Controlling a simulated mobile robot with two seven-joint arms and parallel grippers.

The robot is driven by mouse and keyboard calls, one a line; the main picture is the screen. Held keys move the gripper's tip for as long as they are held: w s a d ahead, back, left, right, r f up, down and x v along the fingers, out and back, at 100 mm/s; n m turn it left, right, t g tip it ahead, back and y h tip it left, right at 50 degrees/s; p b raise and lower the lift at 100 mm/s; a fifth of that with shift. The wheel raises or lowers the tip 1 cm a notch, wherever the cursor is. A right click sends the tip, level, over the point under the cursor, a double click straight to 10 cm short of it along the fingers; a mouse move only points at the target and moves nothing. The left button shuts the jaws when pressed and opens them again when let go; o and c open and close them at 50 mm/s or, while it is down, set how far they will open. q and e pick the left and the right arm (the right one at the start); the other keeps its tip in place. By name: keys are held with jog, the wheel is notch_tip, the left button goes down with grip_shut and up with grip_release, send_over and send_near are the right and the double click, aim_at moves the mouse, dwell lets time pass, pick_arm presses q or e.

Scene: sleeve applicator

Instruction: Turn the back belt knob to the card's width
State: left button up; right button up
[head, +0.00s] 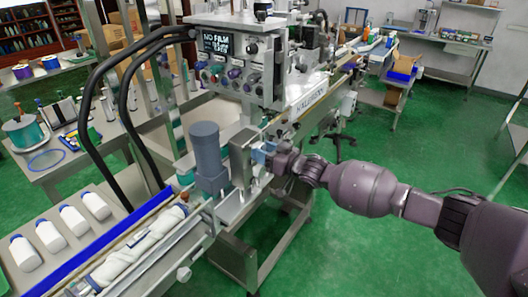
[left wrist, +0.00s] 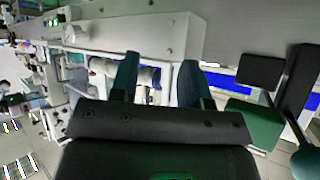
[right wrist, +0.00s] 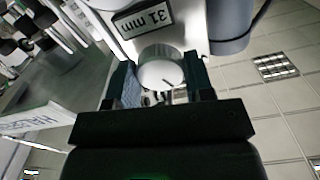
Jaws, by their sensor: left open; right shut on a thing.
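In the head view my right gripper (head: 262,156) is at the side of the machine, and the knob is hidden there. I cannot tell from the picture whether it is the back belt knob. My left gripper (left wrist: 157,78) is open and empty, its fingers apart. I cannot make out a card with a width.
The sleeve machine (head: 240,70) carries a control panel and a "NO FILM" sign (head: 216,43). A grey motor cylinder (head: 208,155) stands beside the gripped part. White bottles (head: 73,220) lie on a tray at left.

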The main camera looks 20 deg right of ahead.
pick_arm(q)
jog(key=w+f+b, duration=0.1)
jog(key=f+b, duration=0.1)
jog(key=b, duration=0.2)
jog(key=shift+w+d+f, duration=0.1)
jog(key=shift+w, duration=0.1)
pick_arm(e)
jog(key=m, duration=1.6)
jog(key=shift+m, duration=0.3)
pick_arm(q)
jog(key=shift+w, duration=0.15)
pick_arm(e)
jog(key=o, duration=0.9)
jog(key=shift+r, duration=0.1)
jog(key=shift+o, duration=0.2)
jog(key=shift+s, duration=0.15)
